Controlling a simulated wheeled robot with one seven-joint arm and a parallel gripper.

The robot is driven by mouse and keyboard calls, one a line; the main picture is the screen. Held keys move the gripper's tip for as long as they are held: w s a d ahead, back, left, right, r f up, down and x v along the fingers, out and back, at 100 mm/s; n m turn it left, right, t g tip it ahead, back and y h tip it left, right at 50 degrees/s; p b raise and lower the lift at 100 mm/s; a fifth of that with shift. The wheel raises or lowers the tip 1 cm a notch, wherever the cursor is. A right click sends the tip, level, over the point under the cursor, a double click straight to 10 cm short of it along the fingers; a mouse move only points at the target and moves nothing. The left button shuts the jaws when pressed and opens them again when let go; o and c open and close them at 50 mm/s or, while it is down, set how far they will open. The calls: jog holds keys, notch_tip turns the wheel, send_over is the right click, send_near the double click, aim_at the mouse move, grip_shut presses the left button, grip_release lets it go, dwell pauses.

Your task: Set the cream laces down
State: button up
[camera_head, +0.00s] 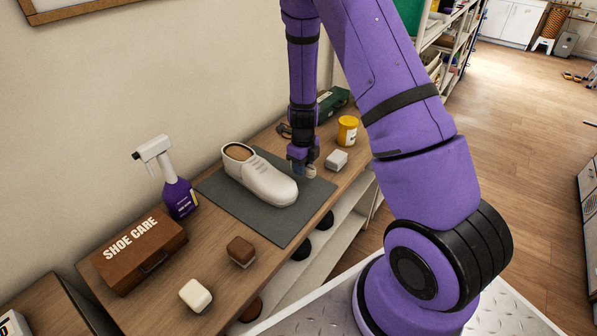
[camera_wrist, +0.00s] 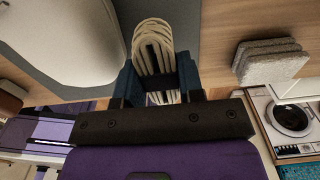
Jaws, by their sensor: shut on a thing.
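My gripper (camera_head: 304,170) is low over the right end of the grey mat (camera_head: 287,228), just right of the white shoe (camera_head: 262,178). In the wrist view, my gripper (camera_wrist: 158,84) is shut on the looped cream laces (camera_wrist: 152,34), which stick out beyond the fingers. The laces are small and mostly hidden behind the fingers in the head view. The mat (camera_wrist: 180,12) lies beneath or very near them in the wrist view; I cannot tell whether they touch it. The shoe (camera_wrist: 60,40) fills the upper left of the wrist view.
A grey-white block (camera_head: 337,160) and a yellow tub (camera_head: 347,130) stand right of the mat. A purple spray bottle (camera_head: 180,195), the brown SHOE CARE box (camera_head: 140,252), a brown brush (camera_head: 241,251) and a white block (camera_head: 195,295) stand left and in front. The mat's front part is clear.

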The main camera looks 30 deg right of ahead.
aim_at(299, 177)
jog(key=shift+w+a+f, duration=0.1)
jog(key=shift+w+a, duration=0.1)
jog(key=shift+w, duration=0.6)
jog(key=shift+f, duration=1.7)
jog(key=shift+f, duration=0.2)
jog(key=o, duration=0.9)
jog(key=shift+r, duration=0.1)
